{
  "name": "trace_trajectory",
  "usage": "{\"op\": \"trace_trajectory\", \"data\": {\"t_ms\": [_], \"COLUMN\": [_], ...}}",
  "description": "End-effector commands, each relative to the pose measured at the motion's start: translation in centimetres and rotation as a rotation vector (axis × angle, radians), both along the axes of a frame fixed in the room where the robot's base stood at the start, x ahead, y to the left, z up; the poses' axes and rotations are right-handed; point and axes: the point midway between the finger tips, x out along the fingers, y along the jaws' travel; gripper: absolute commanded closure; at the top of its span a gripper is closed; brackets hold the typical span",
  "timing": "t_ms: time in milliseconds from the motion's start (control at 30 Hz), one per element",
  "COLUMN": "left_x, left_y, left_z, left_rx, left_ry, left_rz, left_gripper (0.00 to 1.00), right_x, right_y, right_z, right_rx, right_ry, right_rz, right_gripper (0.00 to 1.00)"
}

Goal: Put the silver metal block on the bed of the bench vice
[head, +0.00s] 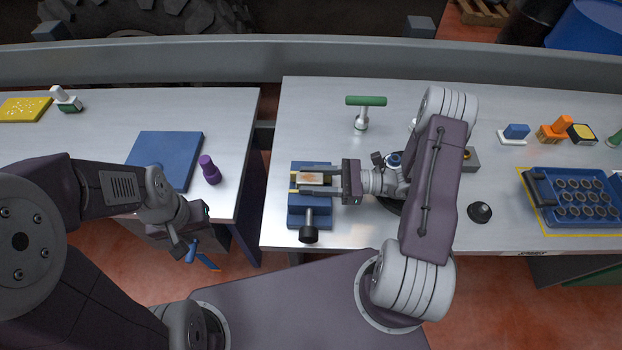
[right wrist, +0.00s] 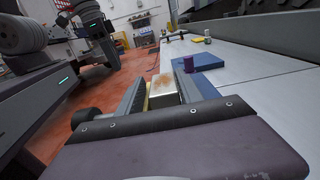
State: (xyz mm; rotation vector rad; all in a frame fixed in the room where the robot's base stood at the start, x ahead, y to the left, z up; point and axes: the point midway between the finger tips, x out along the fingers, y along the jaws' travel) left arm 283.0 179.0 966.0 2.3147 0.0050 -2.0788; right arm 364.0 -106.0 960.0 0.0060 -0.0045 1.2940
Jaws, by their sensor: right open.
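The silver metal block (head: 312,178), with a rust-brown patch on top, appears to rest on the bed of the blue bench vice (head: 296,216). The vice has a black-ended screw at its near side. My right gripper (head: 318,179) reaches in from the right, open, with one finger on each side of the block. In the right wrist view the block (right wrist: 163,90) lies between the two fingers (right wrist: 161,92); contact is unclear. The block's underside is hidden. My left gripper (head: 195,252) hangs low at the front edge of the left table, away from the vice; its jaw opening is unclear.
A green-handled tool (head: 364,103) stands behind the vice. A purple bottle-like object (head: 209,170) and blue mat (head: 150,152) are on the left table. A blue tray (head: 545,211) of round parts and a black knob (head: 479,212) are at right. A gap separates the tables.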

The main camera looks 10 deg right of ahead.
Motion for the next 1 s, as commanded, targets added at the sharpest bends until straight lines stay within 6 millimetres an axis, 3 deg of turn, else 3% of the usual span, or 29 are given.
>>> {"op": "trace_trajectory", "data": {"t_ms": [133, 200, 600, 800, 1000], "left_x": [0.0, 0.0, 0.0, 0.0, 0.0], "left_y": [0.0, 0.0, 0.0, 0.0, 0.0], "left_z": [1.2, 0.3, -1.0, -1.1, -1.1], "left_rx": [0.000, 0.000, 0.000, 0.000, 0.000], "left_ry": [0.000, 0.000, 0.000, 0.000, 0.000], "left_rz": [0.000, 0.000, 0.000, 0.000, 0.000], "left_gripper": [0.64, 0.64, 0.64, 0.64, 0.64], "right_x": [0.1, -0.1, -2.6, -3.1, -3.2], "right_y": [-0.2, -1.7, -9.8, -11.4, -11.6], "right_z": [1.5, 0.7, 0.8, 1.0, 1.0], "right_rx": [-0.007, -0.006, -0.005, -0.003, -0.002], "right_ry": [0.001, -0.001, -0.004, -0.001, 0.000], "right_rz": [-0.005, -0.011, -0.007, -0.004, -0.002], "right_gripper": [0.46, 0.46, 0.46, 0.46, 0.46]}}
